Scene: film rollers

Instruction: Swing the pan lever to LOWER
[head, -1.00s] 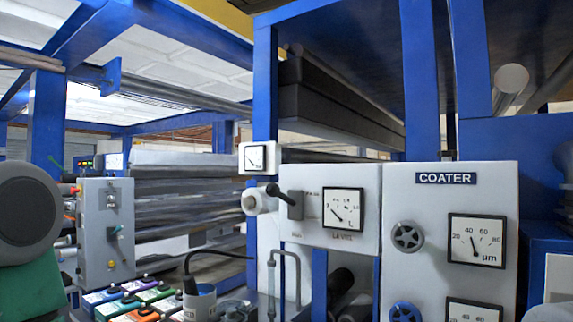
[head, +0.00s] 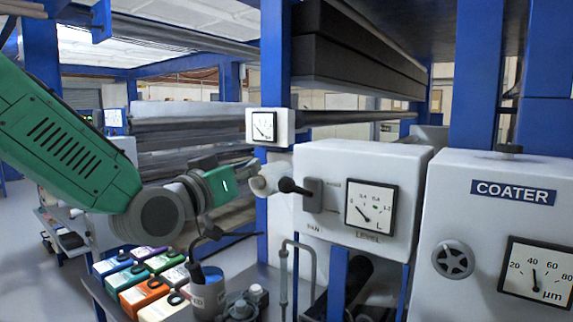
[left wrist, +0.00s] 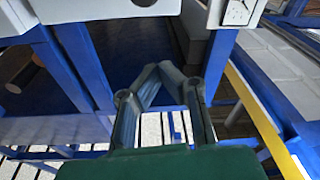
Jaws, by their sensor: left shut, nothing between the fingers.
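The pan lever (head: 296,187) is a black knobbed handle on a grey pivot block, on the left part of the white LEVEL panel (head: 390,160). Its knob points left and slightly up. The small print beside it is too blurred to read surely. My left arm comes in from the left; its green gripper housing (head: 222,185) is left of the lever, apart from it. In the left wrist view my left gripper (left wrist: 160,70) is shut and empty. My right gripper is not in view.
The COATER panel (head: 480,220) with a handwheel (head: 453,259) stands at right. Coloured cartons (head: 140,285) and a cup (head: 207,290) are below.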

